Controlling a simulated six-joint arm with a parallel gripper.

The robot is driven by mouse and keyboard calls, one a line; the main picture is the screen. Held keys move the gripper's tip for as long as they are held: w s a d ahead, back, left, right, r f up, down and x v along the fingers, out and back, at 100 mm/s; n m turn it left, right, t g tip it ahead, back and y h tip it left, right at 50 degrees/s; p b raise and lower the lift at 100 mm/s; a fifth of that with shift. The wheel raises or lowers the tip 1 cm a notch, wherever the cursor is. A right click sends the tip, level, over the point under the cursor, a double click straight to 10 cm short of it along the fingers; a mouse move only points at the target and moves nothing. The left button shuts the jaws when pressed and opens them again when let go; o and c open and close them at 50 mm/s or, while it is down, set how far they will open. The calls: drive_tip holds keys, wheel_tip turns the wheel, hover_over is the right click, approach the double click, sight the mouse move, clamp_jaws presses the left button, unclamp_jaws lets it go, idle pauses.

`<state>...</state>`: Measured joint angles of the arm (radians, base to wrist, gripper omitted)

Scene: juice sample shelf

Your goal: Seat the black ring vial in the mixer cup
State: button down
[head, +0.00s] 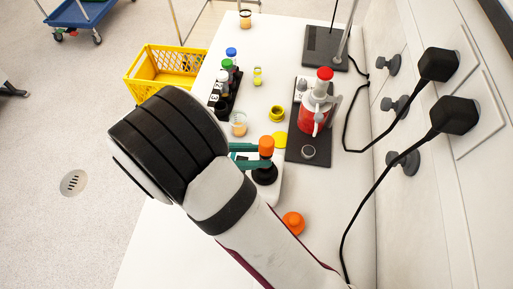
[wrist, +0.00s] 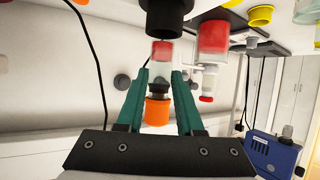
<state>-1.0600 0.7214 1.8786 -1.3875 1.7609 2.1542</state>
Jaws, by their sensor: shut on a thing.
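The black ring vial has an orange cap (wrist: 157,111), a dark ring (wrist: 158,88) under it and a clear body with red contents (wrist: 161,51). My gripper (wrist: 158,82) has teal fingers shut on it near the ring. The wrist view is upside down, so the vial hangs cap up. The black mixer cup (wrist: 166,14) lies directly beyond the vial's red end. I cannot tell whether that end touches the rim or is just above it. In the head view the orange cap (head: 266,146) is above the black cup (head: 265,174), with my teal fingers (head: 245,150) beside it.
A red glass vessel (head: 313,118) on a black base stands right of the cup. A yellow cup (head: 276,114), a small beaker (head: 238,125) and a black vial rack (head: 225,100) lie farther back. An orange object (head: 293,222) is in front. The left front tabletop is clear.

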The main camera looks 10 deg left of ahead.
drive_tip(key=shift+f, duration=1.95)
idle(0.7)
drive_tip(key=shift+c, duration=2.3)
unclamp_jaws()
drive_tip(key=shift+a, duration=0.1)
